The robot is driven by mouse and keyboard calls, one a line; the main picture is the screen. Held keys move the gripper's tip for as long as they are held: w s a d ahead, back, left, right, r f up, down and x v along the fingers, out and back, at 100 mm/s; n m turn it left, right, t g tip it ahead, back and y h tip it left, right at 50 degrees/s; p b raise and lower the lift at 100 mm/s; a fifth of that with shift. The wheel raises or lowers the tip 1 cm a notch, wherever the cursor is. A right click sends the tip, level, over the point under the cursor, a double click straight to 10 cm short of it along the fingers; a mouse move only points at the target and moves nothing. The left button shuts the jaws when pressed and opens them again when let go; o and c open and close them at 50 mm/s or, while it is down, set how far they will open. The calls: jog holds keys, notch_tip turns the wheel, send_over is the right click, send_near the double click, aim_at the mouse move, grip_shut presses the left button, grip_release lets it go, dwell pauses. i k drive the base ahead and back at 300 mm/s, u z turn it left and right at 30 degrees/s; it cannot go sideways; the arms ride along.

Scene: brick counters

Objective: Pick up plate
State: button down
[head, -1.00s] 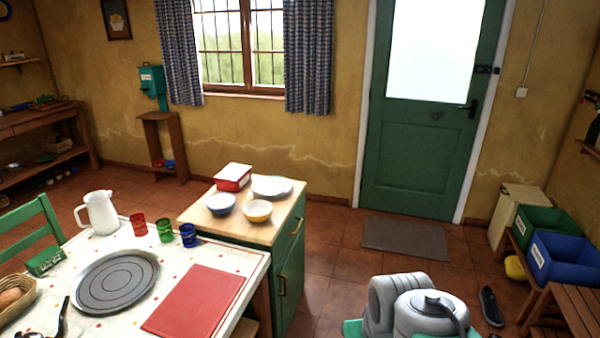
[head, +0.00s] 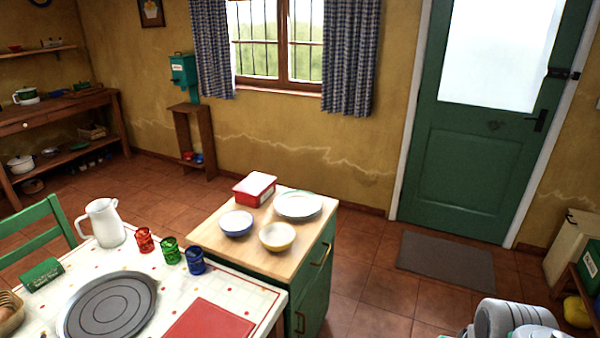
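A white plate (head: 298,205) lies on the wooden top of the green cabinet (head: 262,255), toward its far right corner. It looks flat and clear of the bowls in front of it. My gripper cannot be made out in the head view. Only grey rounded parts of my arm show at the bottom right edge, well to the right of the cabinet.

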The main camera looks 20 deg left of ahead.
aim_at(294, 202)
jog(key=i, duration=3.4)
jog(key=u, duration=4.85)
